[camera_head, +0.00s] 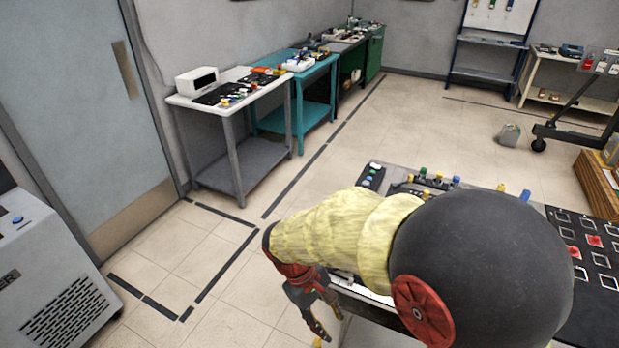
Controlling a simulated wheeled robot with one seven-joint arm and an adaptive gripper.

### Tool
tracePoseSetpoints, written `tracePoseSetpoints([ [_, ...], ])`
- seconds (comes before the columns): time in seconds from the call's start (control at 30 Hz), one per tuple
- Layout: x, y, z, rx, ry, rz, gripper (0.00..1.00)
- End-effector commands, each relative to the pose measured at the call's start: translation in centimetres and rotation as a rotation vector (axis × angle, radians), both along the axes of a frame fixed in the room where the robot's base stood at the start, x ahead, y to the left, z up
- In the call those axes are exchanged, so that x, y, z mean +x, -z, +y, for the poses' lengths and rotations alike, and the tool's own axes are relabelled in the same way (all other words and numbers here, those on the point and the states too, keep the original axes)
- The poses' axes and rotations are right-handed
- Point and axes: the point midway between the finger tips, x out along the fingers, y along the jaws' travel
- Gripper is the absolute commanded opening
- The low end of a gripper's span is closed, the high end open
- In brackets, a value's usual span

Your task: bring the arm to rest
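My arm (335,238), in a pale yellow cover with a large dark rounded part and a red disc, reaches across the near side of the work table (376,312). My gripper (330,322) hangs low off the left end of this table, pointing down. Its two dark fingers look spread apart with nothing between them. The arm hides much of the table top.
The work table bears a black panel with red and white squares (596,241) and several small coloured parts. A wheeled stand (560,133) and grey container (510,135) are at right. Taped floor (190,260) at left is clear.

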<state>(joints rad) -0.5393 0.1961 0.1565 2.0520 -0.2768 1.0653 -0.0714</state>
Motion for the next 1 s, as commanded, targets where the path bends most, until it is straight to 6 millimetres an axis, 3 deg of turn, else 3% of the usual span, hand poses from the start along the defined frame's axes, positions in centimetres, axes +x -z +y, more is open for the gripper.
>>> tracePoseSetpoints([
  [0.03,-0.5,-1.4,-0.8,0.042,0.054,-0.036,0.36],
  [0.3,-3.5,-7.1,-4.0,0.241,0.308,-0.214,0.36],
  [0.7,-8.5,-14.2,-9.7,0.444,0.573,-0.498,0.36],
  [1.0,-10.0,-19.4,-13.6,0.491,0.668,-0.715,0.36],
])
